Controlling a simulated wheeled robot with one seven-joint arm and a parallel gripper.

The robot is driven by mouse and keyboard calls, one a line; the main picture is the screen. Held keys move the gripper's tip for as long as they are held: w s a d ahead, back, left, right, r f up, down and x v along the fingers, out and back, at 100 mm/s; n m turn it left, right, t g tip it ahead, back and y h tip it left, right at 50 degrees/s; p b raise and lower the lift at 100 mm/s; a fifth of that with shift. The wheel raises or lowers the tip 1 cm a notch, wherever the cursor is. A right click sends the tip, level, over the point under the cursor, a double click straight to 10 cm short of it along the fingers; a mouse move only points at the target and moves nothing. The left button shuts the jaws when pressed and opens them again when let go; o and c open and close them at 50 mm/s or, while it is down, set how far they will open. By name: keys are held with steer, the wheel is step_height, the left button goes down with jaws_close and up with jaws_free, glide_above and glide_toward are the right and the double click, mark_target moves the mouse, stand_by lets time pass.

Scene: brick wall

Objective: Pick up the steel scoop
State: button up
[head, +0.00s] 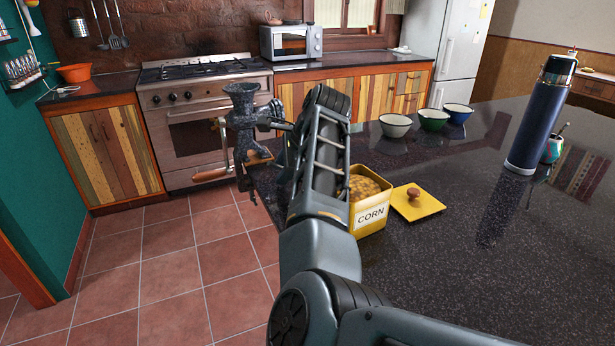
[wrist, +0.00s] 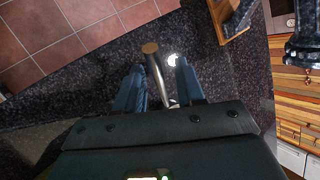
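The steel scoop (wrist: 156,76) shows in the wrist view as a thin metal handle with a round tan end. It lies between the two blue-grey fingers of my gripper (wrist: 159,68), with its lower part hidden by the gripper body. My gripper is open, and gaps show between the handle and both fingers. The dark speckled counter (wrist: 85,85) is beneath. In the head view my arm hides the scoop and the gripper's fingers.
A metal grinder (head: 244,122) is at the counter's left edge. Three bowls, including a green bowl (head: 433,121), and a tall blue flask (head: 538,120) stand farther back.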

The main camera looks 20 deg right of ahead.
steer(key=shift+w+f, duration=0.1)
steer(key=shift+f, duration=0.05)
steer(key=shift+a, duration=0.1)
jaws_close()
stand_by(0.3)
